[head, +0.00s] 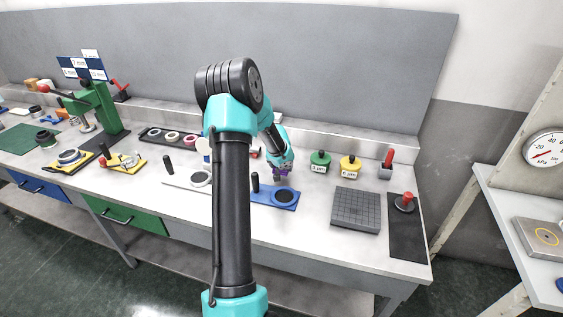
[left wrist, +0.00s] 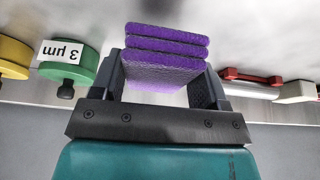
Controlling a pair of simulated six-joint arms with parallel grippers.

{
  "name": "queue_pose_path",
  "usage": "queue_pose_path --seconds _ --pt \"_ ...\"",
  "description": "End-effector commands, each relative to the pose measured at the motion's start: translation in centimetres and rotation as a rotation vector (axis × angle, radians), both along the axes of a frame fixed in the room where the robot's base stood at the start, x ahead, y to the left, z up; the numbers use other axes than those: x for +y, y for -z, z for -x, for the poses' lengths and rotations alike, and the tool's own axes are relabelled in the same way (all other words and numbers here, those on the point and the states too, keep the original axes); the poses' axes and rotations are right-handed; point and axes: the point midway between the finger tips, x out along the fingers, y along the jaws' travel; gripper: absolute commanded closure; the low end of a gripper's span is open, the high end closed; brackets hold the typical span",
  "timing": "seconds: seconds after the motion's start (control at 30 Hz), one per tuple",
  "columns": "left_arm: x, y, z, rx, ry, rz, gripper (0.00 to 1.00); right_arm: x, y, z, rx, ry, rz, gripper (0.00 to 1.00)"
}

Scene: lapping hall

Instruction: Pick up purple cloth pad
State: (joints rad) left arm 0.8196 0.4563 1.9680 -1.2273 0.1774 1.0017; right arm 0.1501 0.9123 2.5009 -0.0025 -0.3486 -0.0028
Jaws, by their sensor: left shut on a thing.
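Purple cloth pads (left wrist: 165,68) show as three stacked layers in the left wrist view. The fingers of my left gripper (left wrist: 164,90) stand on both sides of the nearest layer and are shut on it. The other two layers show just beyond the fingertips; I cannot tell whether they touch the held pad. In the head view my left gripper (head: 281,174) is at the back of the bench, behind the blue plate, with a small bit of purple (head: 287,168) at its fingers. My arm hides part of the bench. My right gripper is not in view.
A green jar (head: 320,161) and a yellow jar (head: 350,168) stand right of the gripper. A blue plate (head: 262,190) with a dark ring lies in front. A grey grooved block (head: 356,209) and a black mat (head: 408,252) are at the right. Bare bench lies between them.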

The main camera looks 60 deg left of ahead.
Motion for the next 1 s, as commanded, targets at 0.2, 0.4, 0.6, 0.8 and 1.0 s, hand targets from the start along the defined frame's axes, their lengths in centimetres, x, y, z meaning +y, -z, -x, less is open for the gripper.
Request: queue_pose_path --seconds 0.2,0.4,0.6,0.8,1.0 --pt "-1.5 -0.2 1.0 0.000 0.001 0.001 0.58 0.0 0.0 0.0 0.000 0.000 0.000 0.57" --pt "-2.5 -0.2 1.6 0.002 0.000 0.001 0.58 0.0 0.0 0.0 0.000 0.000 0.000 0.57" --pt "-3.0 -0.3 1.8 0.000 0.001 0.002 0.58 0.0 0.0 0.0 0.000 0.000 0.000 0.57" --pt "-3.1 -0.3 1.8 0.000 0.001 0.003 0.58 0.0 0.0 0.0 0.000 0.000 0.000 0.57" --pt "-3.1 -0.3 1.8 -0.001 0.001 0.003 0.58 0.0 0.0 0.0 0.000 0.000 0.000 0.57"
